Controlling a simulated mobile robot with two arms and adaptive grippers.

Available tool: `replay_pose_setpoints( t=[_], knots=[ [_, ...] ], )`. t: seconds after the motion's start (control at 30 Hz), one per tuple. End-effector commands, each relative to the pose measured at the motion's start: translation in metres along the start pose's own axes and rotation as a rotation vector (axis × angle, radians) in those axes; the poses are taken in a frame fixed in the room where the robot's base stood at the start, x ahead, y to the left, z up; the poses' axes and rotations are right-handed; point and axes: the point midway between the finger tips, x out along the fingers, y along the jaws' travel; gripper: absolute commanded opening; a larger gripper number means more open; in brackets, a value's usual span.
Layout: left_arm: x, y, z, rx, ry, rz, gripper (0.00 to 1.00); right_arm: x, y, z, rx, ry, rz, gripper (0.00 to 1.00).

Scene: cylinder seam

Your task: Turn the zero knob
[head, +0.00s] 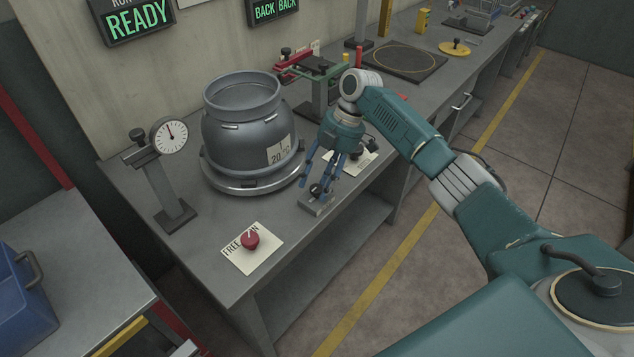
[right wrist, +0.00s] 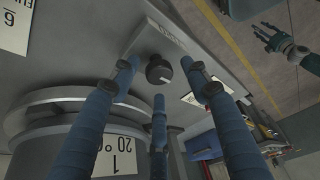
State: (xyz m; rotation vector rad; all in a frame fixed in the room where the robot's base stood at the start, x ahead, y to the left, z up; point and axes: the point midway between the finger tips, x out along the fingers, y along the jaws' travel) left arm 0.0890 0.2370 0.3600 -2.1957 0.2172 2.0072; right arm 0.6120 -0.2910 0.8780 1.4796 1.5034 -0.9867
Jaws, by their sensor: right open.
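The zero knob (right wrist: 158,70) is a small dark round knob on a grey block (right wrist: 165,38) with lettering on its face. In the head view the block (head: 313,208) sits near the bench's front edge, and the knob is partly hidden by my fingers. My right gripper (head: 322,187) points down over the knob, its fingers spread and open. In the right wrist view the fingertips of my right gripper (right wrist: 157,79) stand around the knob, with gaps visible. My left gripper (right wrist: 268,40) shows only at the upper right of the right wrist view, fingers spread and empty.
A large grey cylinder vessel (head: 240,125) stands just left of my right gripper. A dial gauge (head: 169,136) on a post and a red knob (head: 250,239) on a labelled plate are further left. A red and green fixture (head: 313,69) stands behind. The bench front (head: 200,262) has bare room.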

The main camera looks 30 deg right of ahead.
Motion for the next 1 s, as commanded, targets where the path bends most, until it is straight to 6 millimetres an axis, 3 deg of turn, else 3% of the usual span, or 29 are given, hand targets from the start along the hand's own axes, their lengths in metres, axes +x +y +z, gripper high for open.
replay_pose_setpoints(
  t=[0.53, 0.7, 1.0],
  knots=[
    [0.000, 0.002, -0.002, 0.000, 0.002, 0.002, 0.46, -0.102, 0.002, -0.004, -0.004, 0.002, 0.005, 0.46],
    [0.000, 0.002, -0.002, 0.000, 0.002, 0.002, 0.46, -0.114, 0.001, -0.004, -0.004, 0.002, 0.002, 0.46],
    [0.000, 0.002, -0.002, 0.000, 0.002, 0.002, 0.46, -0.116, 0.001, -0.004, -0.004, 0.001, 0.002, 0.46]
  ],
)
